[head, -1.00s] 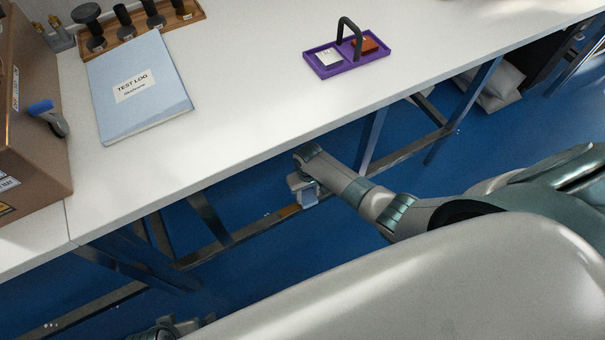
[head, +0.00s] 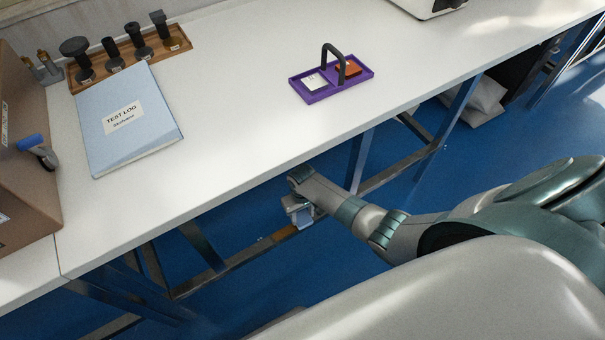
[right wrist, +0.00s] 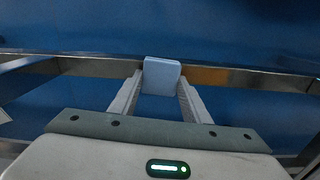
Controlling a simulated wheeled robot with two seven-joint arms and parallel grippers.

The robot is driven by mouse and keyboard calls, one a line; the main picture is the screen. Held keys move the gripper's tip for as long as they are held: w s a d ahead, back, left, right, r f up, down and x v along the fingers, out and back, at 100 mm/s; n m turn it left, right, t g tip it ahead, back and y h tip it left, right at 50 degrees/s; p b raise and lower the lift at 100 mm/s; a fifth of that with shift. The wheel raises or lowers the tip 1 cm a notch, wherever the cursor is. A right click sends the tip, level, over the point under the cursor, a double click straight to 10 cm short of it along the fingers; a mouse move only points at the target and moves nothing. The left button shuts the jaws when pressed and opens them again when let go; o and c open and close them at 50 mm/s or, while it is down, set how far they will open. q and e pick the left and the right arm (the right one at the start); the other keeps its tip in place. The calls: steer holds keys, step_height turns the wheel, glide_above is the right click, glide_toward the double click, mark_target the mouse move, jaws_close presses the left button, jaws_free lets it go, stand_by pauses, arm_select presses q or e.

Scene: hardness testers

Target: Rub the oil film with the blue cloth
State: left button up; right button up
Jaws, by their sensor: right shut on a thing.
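My right gripper (head: 299,208) hangs low in front of the bench's front edge in the head view. It is shut on a folded light-blue cloth (head: 305,224). In the right wrist view the cloth (right wrist: 161,77) shows as a small pale-blue pad between the fingertips of the right gripper (right wrist: 161,88). No oil film can be made out for certain. A brown-orange patch (right wrist: 209,75) shows on a metal rail below the bench, and I cannot tell what it is. My left gripper is out of view.
The white bench top (head: 230,110) holds a blue test log (head: 125,135), a purple tray (head: 325,92) with a black handle, a wooden rack (head: 175,42) of dark parts and a cardboard box (head: 25,180). Metal legs and rails (head: 195,285) stand beneath. The bench's middle is clear.

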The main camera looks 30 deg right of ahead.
steer(key=shift+s+a+p, duration=0.15)
steer(key=shift+a+p, duration=0.45)
steer(key=shift+a, duration=1.5)
steer(key=shift+a, duration=0.1)
steer(key=shift+a+r+p, duration=0.1)
steer(key=shift+a+p, duration=0.25)
steer(key=shift+a, duration=1.5)
steer(key=shift+s+a+f, duration=0.1)
steer(key=shift+a+f, duration=0.05)
steer(key=shift+a, duration=0.85)
steer(key=shift+s+a+f, duration=0.1)
steer(key=shift+a, duration=0.9)
steer(key=shift+r, duration=0.15)
step_height(320, 180, up, 6)
steer(key=p, duration=0.6)
steer(key=shift+w+p, duration=0.1)
steer(key=shift+p, duration=0.2)
